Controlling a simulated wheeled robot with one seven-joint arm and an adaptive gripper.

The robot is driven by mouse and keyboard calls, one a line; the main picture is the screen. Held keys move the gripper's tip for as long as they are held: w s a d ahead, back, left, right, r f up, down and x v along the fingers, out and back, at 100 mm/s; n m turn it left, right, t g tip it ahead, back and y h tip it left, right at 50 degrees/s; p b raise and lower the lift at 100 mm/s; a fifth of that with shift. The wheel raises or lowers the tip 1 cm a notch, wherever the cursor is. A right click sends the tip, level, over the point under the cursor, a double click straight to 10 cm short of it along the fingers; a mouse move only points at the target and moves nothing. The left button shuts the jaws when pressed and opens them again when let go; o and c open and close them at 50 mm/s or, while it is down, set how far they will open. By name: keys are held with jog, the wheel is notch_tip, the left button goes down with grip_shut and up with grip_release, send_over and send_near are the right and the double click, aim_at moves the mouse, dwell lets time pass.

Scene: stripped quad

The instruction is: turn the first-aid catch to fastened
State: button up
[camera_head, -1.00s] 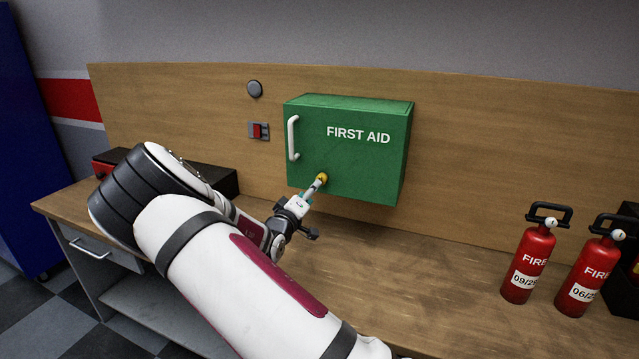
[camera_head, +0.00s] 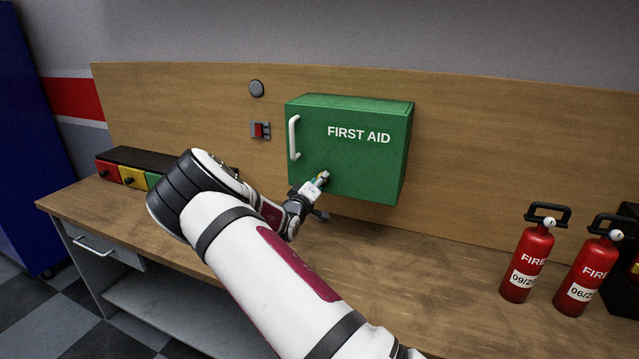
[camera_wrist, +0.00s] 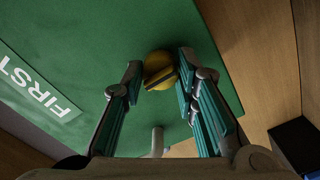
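The green first-aid box (camera_head: 360,165) hangs on the wooden back panel, with a white handle (camera_head: 293,138) at its left edge. Its yellow round catch (camera_wrist: 160,71) sits low on the front face, with a raised bar across it. In the head view the catch is mostly hidden by my gripper (camera_head: 320,180). In the wrist view my gripper (camera_wrist: 158,85) has its two teal-padded fingers apart, one on each side of the catch. The right finger is very near the catch; I cannot tell whether it touches. A gap shows at the left finger.
Two red fire extinguishers (camera_head: 527,262) (camera_head: 588,275) stand on the bench (camera_head: 440,290) at right. A row of coloured bins (camera_head: 133,177) stands at left. A red switch (camera_head: 260,130) and a grey round knob (camera_head: 257,88) are on the panel left of the box.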

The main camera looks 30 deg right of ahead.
grip_shut()
jog(key=shift+m, duration=0.3)
jog(key=m+b, duration=0.2)
jog(key=m, duration=1.5)
jog(key=shift+b, duration=0.3)
jog(key=shift+m, duration=0.3)
jog(key=o, duration=1)
grip_release()
